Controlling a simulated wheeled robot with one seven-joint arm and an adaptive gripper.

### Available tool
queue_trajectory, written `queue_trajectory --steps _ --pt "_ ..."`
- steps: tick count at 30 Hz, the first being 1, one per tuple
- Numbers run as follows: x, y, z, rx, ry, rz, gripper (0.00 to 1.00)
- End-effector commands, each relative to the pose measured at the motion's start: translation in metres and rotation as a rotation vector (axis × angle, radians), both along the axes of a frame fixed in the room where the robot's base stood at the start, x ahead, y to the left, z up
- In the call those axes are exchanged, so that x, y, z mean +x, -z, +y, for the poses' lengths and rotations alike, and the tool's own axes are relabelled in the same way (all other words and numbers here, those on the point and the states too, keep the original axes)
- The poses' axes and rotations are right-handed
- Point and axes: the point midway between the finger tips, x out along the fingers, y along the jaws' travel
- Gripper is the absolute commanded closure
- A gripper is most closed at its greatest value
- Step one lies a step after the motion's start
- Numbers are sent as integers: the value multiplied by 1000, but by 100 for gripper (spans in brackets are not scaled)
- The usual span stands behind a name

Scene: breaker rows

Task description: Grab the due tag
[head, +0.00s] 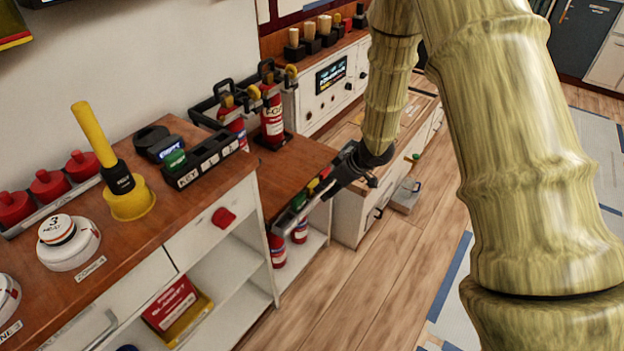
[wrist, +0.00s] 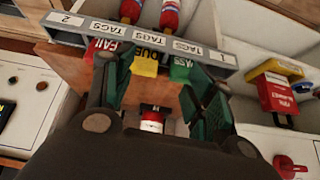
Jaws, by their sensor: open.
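The due tag (wrist: 149,57) is yellow and hangs from a grey rail (wrist: 75,34) between a red fail tag (wrist: 110,50) and a green pass tag (wrist: 180,69). In the wrist view my gripper (wrist: 160,82) is open and empty. Its fingers stand to either side, the left one in front of the fail tag and the right one near the pass tag. In the head view my gripper (head: 334,182) is at the rail by the edge of the wooden shelf. The tags are small there, with the yellow one (head: 313,184) in the middle.
Red fire extinguishers (head: 272,115) stand on the wooden shelf behind the rail, and others (head: 278,250) are below it. A cabinet with a yellow plunger-like tool (head: 128,198) is at left. The floor at right is mostly clear.

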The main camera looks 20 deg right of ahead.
Motion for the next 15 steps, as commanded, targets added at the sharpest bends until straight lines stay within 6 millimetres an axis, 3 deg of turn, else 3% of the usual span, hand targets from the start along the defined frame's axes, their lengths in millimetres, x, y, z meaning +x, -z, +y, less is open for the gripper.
queue_trajectory --steps 1,6,15 --pt "6 -19 -3 -8 -12 -11 45" --pt "16 -36 -8 -24 -32 -26 45" --pt "29 -10 2 -26 -37 -26 45"
